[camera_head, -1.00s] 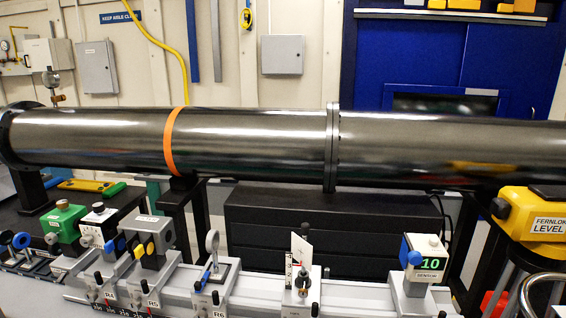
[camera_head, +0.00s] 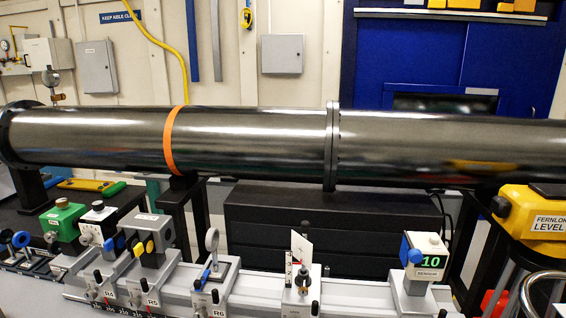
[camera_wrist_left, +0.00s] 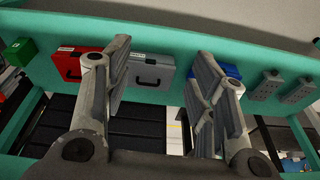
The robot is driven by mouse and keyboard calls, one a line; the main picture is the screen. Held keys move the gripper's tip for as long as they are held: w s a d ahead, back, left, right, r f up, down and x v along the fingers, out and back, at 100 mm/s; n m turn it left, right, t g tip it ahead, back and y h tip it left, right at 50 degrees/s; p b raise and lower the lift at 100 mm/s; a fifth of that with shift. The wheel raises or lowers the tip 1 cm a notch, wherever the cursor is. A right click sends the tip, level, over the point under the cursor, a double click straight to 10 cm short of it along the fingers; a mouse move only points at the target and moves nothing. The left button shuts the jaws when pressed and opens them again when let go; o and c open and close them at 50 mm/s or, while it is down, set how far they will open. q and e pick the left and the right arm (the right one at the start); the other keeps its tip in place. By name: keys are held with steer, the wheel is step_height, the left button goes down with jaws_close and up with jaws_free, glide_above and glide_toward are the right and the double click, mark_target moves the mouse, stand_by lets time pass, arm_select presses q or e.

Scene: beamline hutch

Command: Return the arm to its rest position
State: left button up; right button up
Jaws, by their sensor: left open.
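My left gripper (camera_wrist_left: 165,95) shows in the left wrist view. Its two grey fingers stand wide apart with nothing between them. Neither arm nor gripper shows in the head view, so my right gripper is not seen.
In the head view a long steel pipe (camera_head: 260,140) crosses above a rail with several mounts, among them a sensor (camera_head: 424,258) reading 10. A yellow level (camera_head: 535,215) stands at right. In the wrist view, a red case (camera_wrist_left: 82,65) and grey case (camera_wrist_left: 150,72) lie beyond the fingers.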

arm_select(q)
steer(key=s+a+f+g, duration=0.1)
steer(key=s+a+f, duration=0.2)
steer(key=s+f, duration=1.5)
step_height(320, 180, down, 5)
steer(key=shift+s+a+r+g+b, duration=0.1)
steer(key=shift+s+a+g+b, duration=0.05)
steer(key=shift+s+g+b, duration=0.2)
